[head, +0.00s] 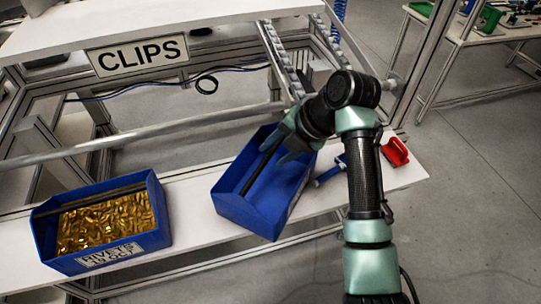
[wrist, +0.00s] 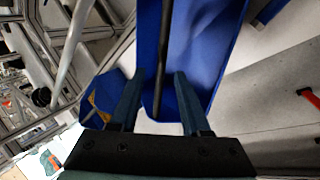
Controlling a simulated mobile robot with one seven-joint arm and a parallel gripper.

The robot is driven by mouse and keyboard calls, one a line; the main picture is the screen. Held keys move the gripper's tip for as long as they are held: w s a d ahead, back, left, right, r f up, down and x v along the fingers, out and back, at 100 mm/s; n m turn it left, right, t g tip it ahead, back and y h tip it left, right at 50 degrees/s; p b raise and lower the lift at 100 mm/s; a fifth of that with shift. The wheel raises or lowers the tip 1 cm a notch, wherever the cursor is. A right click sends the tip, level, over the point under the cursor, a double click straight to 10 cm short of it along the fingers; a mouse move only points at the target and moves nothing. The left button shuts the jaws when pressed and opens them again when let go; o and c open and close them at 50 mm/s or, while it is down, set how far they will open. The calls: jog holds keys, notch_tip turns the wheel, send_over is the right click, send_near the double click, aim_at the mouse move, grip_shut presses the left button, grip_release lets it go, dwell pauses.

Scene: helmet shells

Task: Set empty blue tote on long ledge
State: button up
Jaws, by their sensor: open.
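The empty blue tote (head: 250,208) is at the long white ledge (head: 190,200), turned at an angle. Its near corner reaches past the ledge's front edge in the picture; I cannot tell whether its base fully rests there. A dark bar (wrist: 162,60) runs along the tote, which fills the upper middle of the wrist view (wrist: 210,50). My gripper (head: 283,152) is over the tote's far part. In the wrist view its fingers (wrist: 158,100) are open, one on each side of the bar, with gaps visible. The fingertips are partly hidden in the head view.
A blue tote full of gold rivets (head: 105,225), labelled RIVETS, stands on the ledge to the left. A red item (head: 396,152) and a blue tool (head: 330,172) lie right of the empty tote. A CLIPS shelf (head: 150,25) and metal rail (head: 100,145) are behind.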

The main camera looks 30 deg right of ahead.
jog(key=b+v, duration=0.1)
jog(key=v, duration=0.8)
jog(key=shift+s+d, duration=0.1)
